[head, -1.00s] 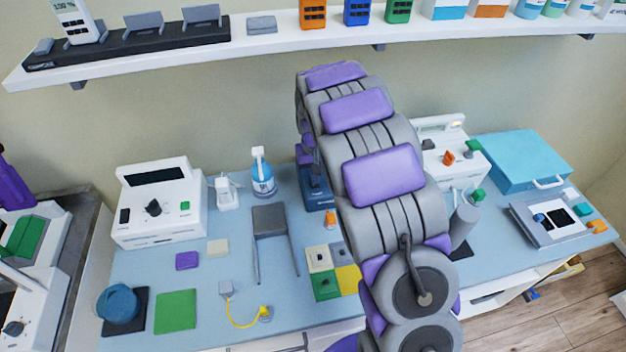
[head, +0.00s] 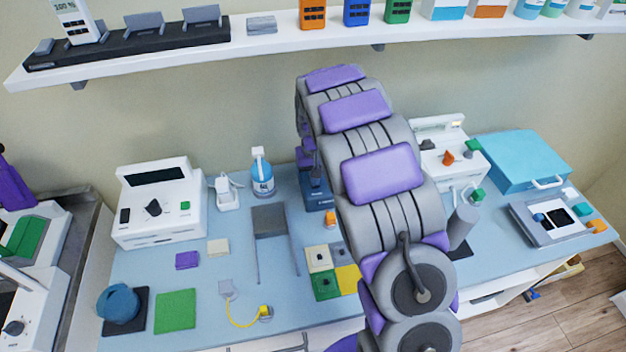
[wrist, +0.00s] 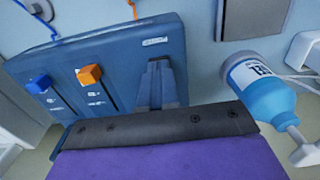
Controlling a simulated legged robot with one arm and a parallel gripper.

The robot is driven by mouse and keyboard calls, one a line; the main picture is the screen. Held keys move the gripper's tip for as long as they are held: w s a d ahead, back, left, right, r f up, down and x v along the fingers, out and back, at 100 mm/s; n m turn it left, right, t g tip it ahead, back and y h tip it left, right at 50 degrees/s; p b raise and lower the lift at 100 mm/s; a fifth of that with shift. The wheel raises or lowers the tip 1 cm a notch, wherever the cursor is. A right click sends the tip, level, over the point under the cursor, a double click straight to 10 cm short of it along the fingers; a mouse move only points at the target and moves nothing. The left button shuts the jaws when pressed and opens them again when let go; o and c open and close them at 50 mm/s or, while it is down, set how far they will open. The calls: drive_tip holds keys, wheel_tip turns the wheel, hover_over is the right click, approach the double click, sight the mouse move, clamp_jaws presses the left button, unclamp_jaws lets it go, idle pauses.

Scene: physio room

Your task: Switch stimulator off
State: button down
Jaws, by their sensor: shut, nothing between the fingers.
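A blue unit (wrist: 105,60), which looks like the stimulator, fills much of the wrist view. In the head view the blue unit (head: 319,196) stands at the back middle of the bench, partly hidden by my arm. My gripper (wrist: 161,72) is shut and empty, its narrow grey fingers over the unit's right part. I cannot tell whether they touch it. The power switch and its position cannot be made out.
A blue-white bottle (head: 262,178) stands close left of the unit, also near my gripper in the wrist view (wrist: 258,85). A white device (head: 158,205) with a dark screen stands farther left. A shelf (head: 230,48) runs above. Another white device (head: 446,165) is behind my arm.

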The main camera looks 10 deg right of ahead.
drive_tip(key=shift+r+p, duration=1.55)
drive_tip(key=shift+r, duration=1.85)
